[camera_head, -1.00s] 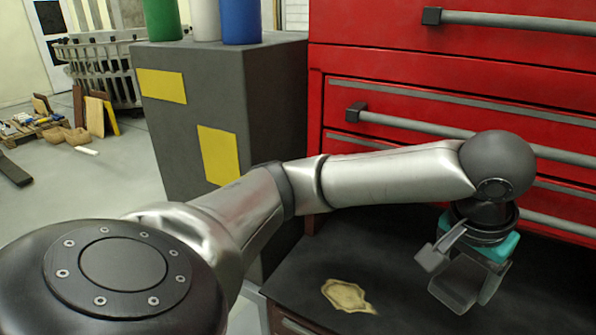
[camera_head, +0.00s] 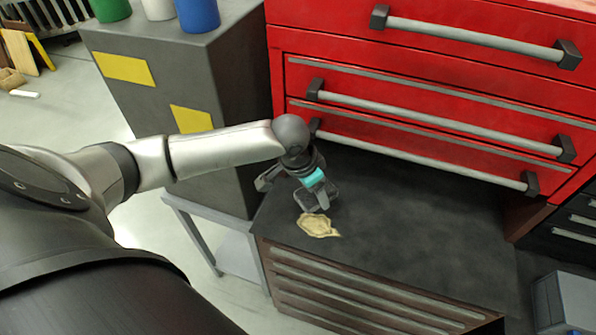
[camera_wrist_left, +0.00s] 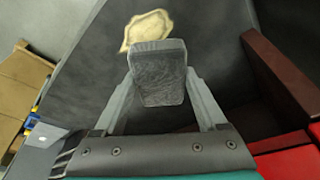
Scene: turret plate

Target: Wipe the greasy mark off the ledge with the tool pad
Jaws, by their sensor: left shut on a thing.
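The greasy mark (camera_head: 319,225) is a pale yellow, irregular blotch on the dark ledge (camera_head: 420,225), near its front left edge. My left gripper (camera_head: 308,196) is just behind the mark, shut on the grey tool pad (camera_head: 322,197). In the left wrist view the pad (camera_wrist_left: 158,72) sits between the two fingers (camera_wrist_left: 158,92). There it covers the lower edge of the mark (camera_wrist_left: 148,27), which otherwise shows beyond it. I cannot tell whether the pad touches the ledge. My right gripper is not in view.
Red drawers with long grey handles (camera_head: 430,135) rise behind the ledge. A dark grey cabinet (camera_head: 235,90) with yellow patches stands left, bearing green, white and blue containers (camera_head: 198,12). The ledge to the right of the mark is clear.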

